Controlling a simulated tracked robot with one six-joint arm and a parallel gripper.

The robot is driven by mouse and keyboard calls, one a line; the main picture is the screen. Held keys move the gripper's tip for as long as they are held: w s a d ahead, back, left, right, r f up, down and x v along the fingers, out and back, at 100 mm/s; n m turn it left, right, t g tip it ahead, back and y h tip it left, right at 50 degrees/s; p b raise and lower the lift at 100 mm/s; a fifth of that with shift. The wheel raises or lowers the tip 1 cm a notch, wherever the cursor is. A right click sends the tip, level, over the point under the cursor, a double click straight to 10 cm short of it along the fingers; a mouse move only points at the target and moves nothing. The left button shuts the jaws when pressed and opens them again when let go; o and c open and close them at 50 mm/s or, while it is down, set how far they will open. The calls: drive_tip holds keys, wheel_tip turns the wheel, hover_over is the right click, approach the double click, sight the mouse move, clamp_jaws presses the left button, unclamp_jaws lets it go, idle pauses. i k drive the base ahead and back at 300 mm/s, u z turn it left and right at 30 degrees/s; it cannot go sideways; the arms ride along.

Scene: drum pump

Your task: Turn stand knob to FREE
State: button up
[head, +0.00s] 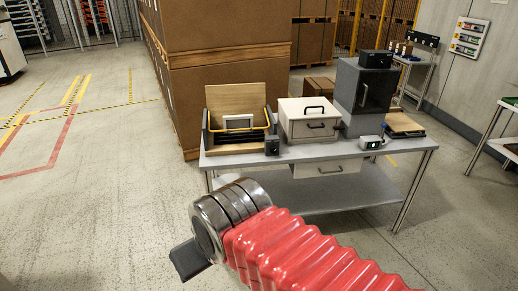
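I cannot make out a stand, a drum pump or a knob marked FREE in the head view. My arm, with its red ribbed sleeve and metal wrist rings, reaches in from the bottom right. A dark block at its end, seemingly part of my gripper (188,259), juts out to the lower left over bare floor. Its fingers cannot be made out, so whether it is open or shut does not show. It appears in front of and to the left of the workbench (325,153), and I see nothing held.
The bench bears an open wooden box (236,97), a cream drawer box (308,119), a dark grey cabinet (364,97) and a small device with a green display (370,142). Tall brown cartons (228,80) stand behind. The floor (90,220) at left is clear.

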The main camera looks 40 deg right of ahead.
sight(273, 150)
drive_tip(key=z, duration=0.15)
drive_tip(key=i, duration=0.85)
drive_tip(key=z, duration=0.35)
